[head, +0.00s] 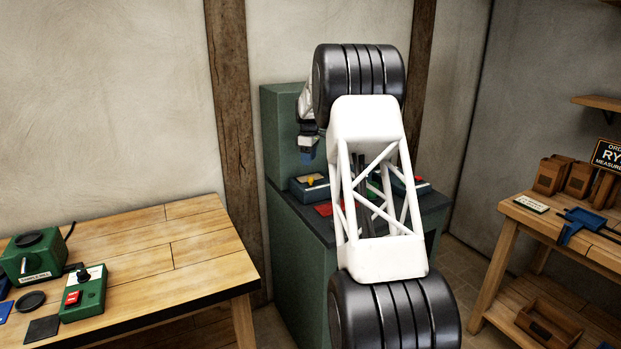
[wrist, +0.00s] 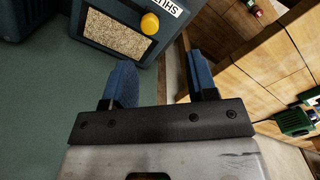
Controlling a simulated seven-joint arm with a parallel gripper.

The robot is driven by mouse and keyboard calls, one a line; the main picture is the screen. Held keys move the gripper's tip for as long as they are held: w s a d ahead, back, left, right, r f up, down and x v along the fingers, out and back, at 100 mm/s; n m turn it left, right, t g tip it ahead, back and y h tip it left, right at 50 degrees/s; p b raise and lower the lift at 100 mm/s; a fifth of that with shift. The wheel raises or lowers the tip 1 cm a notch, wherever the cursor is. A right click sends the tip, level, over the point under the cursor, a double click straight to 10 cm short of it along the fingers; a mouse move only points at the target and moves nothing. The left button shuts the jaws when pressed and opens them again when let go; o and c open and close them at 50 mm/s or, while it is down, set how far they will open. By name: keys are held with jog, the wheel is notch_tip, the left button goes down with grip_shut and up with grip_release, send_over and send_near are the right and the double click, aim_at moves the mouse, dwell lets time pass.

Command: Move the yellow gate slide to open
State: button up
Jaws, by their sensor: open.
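The yellow knob of the gate slide (wrist: 150,23) sits on a dark blue box (wrist: 115,50) beside a label that reads in part "SHU". The box has a window of grainy material in its face. In the head view the yellow knob (head: 310,181) shows on the blue box (head: 305,190) on the green cabinet. My gripper (wrist: 163,80) is open and empty, with its blue fingers apart. The knob lies beyond the fingertips, between them in the picture and not touched. In the head view my gripper (head: 307,150) is partly hidden behind my arm.
My white arm link covers much of the green cabinet (head: 290,240) in the head view. A second blue box (head: 422,187) and a red item (head: 325,209) are on its dark top. A wooden table (head: 190,250) stands left, and a wooden bench (head: 560,225) right.

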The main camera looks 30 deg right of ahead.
aim_at(311, 182)
jog(key=shift+w+d+f, duration=0.45)
jog(key=shift+d+f, duration=0.1)
jog(key=shift+d, duration=0.05)
jog(key=shift+f, duration=0.1)
jog(key=shift+f, duration=3.8)
grip_shut()
